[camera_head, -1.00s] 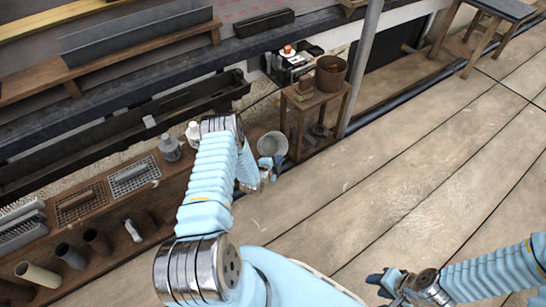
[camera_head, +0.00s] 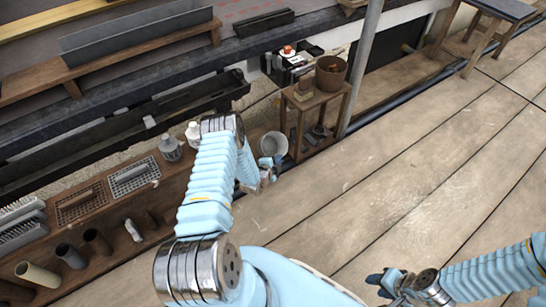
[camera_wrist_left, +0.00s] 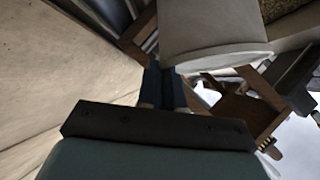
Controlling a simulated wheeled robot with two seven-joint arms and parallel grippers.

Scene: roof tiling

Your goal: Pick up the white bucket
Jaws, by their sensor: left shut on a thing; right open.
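The white bucket (camera_head: 273,144) is beside the small wooden stand in the head view, near the far edge of the plank floor. Its pale wall fills the upper middle of the left wrist view (camera_wrist_left: 214,32). My left gripper (camera_head: 268,166) is at the bucket's near side, partly hidden by my left arm. In the left wrist view its dark blue fingers (camera_wrist_left: 165,88) are closed together at the bucket's rim, shut on it. The exact contact is hard to see. My right gripper (camera_head: 384,281) is open and empty above the floor at the lower right.
A wooden stand (camera_head: 313,112) with a brown pot (camera_head: 331,72) stands just right of the bucket, next to a grey pole (camera_head: 364,60). A wooden rack (camera_head: 108,200) with bottles, trays and tubes lies to the left. The plank floor (camera_head: 400,170) on the right is clear.

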